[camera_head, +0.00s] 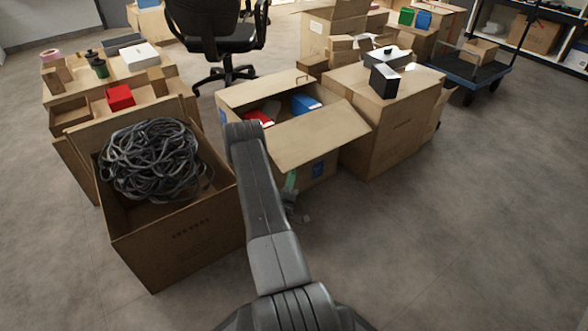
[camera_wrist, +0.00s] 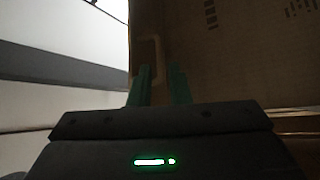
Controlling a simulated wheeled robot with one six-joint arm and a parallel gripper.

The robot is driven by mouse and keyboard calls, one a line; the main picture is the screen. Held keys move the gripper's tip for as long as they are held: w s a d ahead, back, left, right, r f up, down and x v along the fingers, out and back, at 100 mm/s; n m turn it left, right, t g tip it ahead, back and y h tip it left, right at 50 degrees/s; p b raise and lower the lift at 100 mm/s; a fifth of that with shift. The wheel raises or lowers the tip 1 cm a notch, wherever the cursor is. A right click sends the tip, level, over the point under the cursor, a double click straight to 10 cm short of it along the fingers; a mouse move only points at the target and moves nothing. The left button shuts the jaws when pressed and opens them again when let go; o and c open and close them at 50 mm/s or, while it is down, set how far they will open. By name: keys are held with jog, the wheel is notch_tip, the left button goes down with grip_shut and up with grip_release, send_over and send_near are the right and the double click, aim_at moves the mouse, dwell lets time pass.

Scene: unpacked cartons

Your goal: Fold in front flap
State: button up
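The open carton (camera_head: 238,97) stands in the middle of the head view, with red and blue items inside. Its front flap (camera_head: 320,137) hangs outward, slanting toward me and to the right. My gripper (camera_head: 290,183) is low at the carton's front, below the flap, and mostly hidden behind my arm. In the wrist view, the green fingers of my gripper (camera_wrist: 159,85) stand apart with nothing visibly held between them. Brown cardboard (camera_wrist: 230,50) fills the right of that view behind the fingers. I cannot tell whether the fingers touch it.
A carton with a tangle of black cable (camera_head: 152,160) stands close at left. A closed carton (camera_head: 385,125) with small boxes on top adjoins at right. An office chair (camera_head: 215,40) is behind. The floor (camera_head: 480,220) at right is clear.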

aim_at(294, 165)
jog(key=b+x, duration=0.1)
jog(key=x, duration=0.4)
jog(key=shift+f, duration=0.1)
grip_shut()
